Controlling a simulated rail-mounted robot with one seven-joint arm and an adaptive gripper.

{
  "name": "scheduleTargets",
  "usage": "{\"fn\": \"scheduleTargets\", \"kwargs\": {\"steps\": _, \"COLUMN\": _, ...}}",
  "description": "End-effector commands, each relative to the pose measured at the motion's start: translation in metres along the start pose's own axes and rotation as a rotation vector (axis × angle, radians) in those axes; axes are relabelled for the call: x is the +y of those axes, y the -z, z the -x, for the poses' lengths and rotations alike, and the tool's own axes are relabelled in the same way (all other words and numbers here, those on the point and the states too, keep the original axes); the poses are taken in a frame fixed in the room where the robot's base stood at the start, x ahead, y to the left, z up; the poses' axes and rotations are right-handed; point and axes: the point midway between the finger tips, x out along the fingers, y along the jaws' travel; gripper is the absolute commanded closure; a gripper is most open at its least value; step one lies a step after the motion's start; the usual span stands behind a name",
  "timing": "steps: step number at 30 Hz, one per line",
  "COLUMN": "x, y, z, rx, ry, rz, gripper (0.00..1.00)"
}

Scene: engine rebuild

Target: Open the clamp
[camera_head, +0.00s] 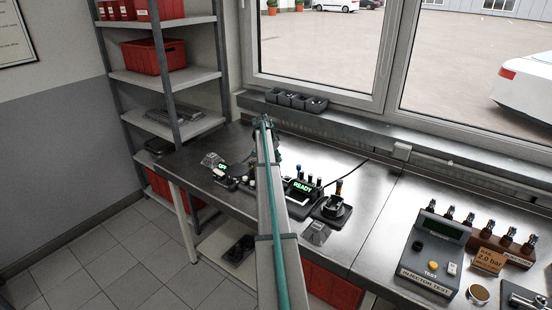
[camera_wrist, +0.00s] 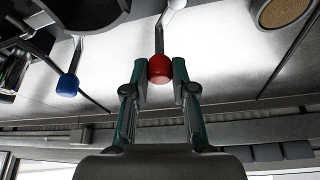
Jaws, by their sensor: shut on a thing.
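In the wrist view, a round red knob (camera_wrist: 160,69) sits on the end of a thin metal lever (camera_wrist: 159,40). The two fingers of my gripper (camera_wrist: 160,72) are closed on the knob from both sides. The lever runs up the picture from the knob to a part I cannot see in full. The clamp body cannot be made out for certain. In the head view my own arm covers the gripper and the knob.
In the wrist view a blue-knobbed lever (camera_wrist: 67,86) stands left of my gripper. In the head view, a device with a READY display (camera_head: 303,187) and a black tray (camera_head: 331,212) are right of my arm. An injector tester (camera_head: 433,252) stands further right. The window ledge (camera_head: 350,127) bounds the back.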

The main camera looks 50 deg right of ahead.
Motion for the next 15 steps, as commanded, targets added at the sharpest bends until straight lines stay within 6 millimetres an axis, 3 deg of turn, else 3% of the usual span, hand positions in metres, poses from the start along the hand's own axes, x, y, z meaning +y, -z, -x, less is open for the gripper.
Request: {"fn": "scheduleTargets", "kwargs": {"steps": 15, "x": -0.0066, "y": 0.0011, "z": -0.0052, "rx": 0.0, "ry": 0.078, "rz": 0.183, "gripper": 1.0}}
